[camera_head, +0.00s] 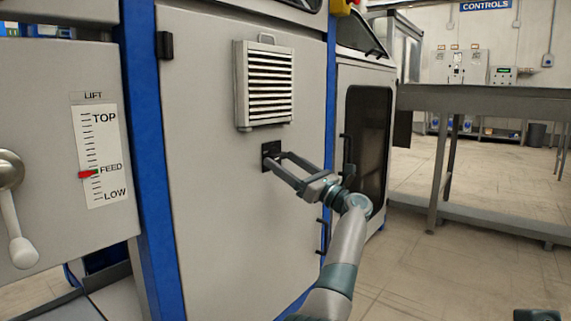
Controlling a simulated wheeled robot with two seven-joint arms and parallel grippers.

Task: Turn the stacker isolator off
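A small black plate or fitting (270,147) is on the grey machine door, below the louvred vent. No label on it can be read, so I cannot tell if it is the stacker isolator. My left gripper (275,158) reaches it from the lower right. Its two long fingers are spread apart with a clear gap between them, and their tips are at the black fitting. The tips cover part of it, and I cannot tell whether they touch it.
The louvred vent (265,84) sticks out above my gripper. A lift scale (100,152) with a red pointer at FEED and a crank (15,210) are at left. A steel conveyor table (480,100) and far control cabinets (467,68) are at right. Open floor lies between.

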